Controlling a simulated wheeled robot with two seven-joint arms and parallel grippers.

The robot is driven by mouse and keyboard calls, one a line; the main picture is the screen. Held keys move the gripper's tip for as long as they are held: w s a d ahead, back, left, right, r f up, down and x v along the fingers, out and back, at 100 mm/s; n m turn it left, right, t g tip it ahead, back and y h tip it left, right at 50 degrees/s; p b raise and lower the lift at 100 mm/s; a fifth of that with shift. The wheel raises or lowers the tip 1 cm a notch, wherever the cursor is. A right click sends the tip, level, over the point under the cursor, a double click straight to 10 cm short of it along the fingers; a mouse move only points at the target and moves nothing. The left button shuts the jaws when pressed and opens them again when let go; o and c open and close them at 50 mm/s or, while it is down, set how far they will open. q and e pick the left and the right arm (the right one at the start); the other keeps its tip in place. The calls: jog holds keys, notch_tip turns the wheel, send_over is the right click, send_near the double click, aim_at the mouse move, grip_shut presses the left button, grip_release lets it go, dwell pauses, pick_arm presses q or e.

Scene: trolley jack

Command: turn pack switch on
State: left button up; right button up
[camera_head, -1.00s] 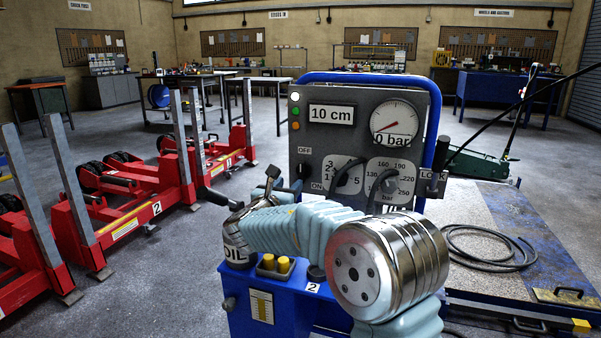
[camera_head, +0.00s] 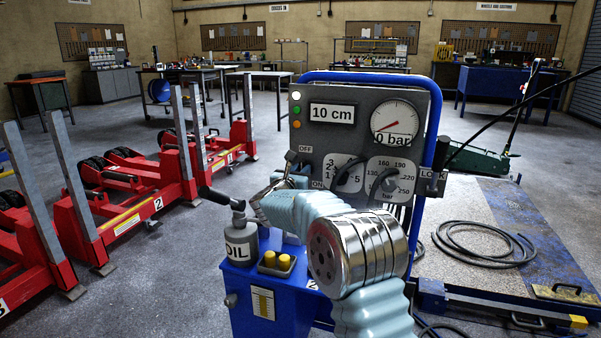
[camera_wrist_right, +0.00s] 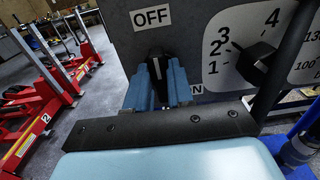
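The pack switch (camera_wrist_right: 157,68) is a black lever with a white mark on the grey panel (camera_head: 345,100). It points up towards the OFF label (camera_wrist_right: 151,17). The ON label (camera_wrist_right: 196,89) is below it, partly hidden by a finger. My right gripper (camera_wrist_right: 158,88) has its blue fingers apart, one on each side of the lever. Whether they touch it is hard to make out. In the head view my right gripper (camera_head: 289,172) is at the panel's lower left and mostly hides the switch. My left gripper is not in view.
A black selector knob (camera_wrist_right: 257,55) on a numbered dial is right of the switch. A grey OIL can (camera_head: 238,240) and yellow caps (camera_head: 278,261) stand on the blue unit below my arm. Red lifts (camera_head: 130,205) stand on the left, with open floor between.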

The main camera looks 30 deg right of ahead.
grip_shut()
pick_arm(q)
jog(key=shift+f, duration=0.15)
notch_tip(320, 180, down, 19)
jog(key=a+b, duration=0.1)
jog(key=b, duration=1.8)
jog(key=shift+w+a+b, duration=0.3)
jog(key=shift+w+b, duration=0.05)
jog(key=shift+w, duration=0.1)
pick_arm(e)
jog(key=shift+s+d+f+m, duration=0.1)
jog(key=shift+f+m, duration=0.1)
jog(key=shift+m, duration=2.75)
jog(key=shift+s+d+f+m, duration=0.1)
jog(key=shift+f+m, duration=0.05)
jog(key=shift+m, duration=2.75)
jog(key=shift+s+d+f+m, duration=0.1)
jog(key=shift+f+m, duration=0.1)
jog(key=shift+m, duration=2.75)
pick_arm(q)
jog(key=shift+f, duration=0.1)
pick_arm(e)
jog(key=shift+m, duration=0.3)
